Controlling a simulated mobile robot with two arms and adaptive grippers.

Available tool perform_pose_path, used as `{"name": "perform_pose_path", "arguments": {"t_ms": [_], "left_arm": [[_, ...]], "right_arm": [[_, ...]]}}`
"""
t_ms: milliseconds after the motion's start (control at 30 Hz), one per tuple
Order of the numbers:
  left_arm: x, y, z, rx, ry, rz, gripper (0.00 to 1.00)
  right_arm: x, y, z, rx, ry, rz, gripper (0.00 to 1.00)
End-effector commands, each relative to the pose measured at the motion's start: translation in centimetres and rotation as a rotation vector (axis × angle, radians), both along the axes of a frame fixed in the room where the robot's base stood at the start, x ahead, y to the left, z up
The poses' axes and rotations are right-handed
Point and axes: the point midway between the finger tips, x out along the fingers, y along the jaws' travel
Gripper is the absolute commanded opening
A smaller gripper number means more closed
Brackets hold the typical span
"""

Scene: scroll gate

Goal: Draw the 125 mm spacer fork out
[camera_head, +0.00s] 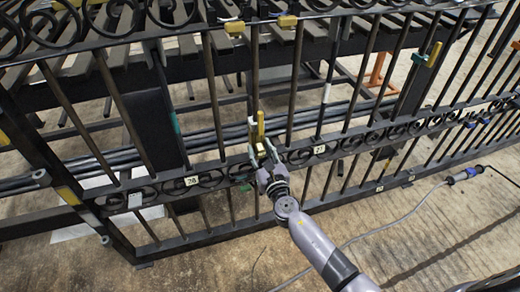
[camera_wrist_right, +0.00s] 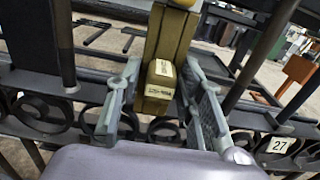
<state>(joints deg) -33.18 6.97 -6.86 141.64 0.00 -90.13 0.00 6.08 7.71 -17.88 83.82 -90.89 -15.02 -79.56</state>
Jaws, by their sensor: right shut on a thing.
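A yellow-olive spacer fork (camera_head: 261,128) stands upright among the black gate's bars, just above the lower scroll band. In the right wrist view the fork (camera_wrist_right: 172,45) shows as a squared bar with a pale label block (camera_wrist_right: 160,80); its print is too small to read surely. My right gripper (camera_head: 263,160) reaches it from the front and below. In the wrist view the right gripper (camera_wrist_right: 163,75) has one finger on each side of the block and is shut on it. The fork's far side is hidden. My left gripper is not in view.
Upright bars and the scroll band (camera_head: 210,180) surround the fork closely. Number tag 27 (camera_wrist_right: 278,145) is on the band to the right. Another yellow-green piece (camera_head: 433,54) stands further right. A grey cable with a connector (camera_head: 463,175) lies on the open floor at front right.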

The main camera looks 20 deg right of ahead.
Motion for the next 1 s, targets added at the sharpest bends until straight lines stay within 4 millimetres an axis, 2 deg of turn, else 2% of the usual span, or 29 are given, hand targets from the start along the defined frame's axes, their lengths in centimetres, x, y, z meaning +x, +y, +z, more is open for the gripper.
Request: {"name": "perform_pose_path", "arguments": {"t_ms": [1000], "left_arm": [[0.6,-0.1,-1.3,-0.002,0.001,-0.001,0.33]], "right_arm": [[-2.5,-0.1,0.0,-0.001,-0.001,-0.001,0.00]]}}
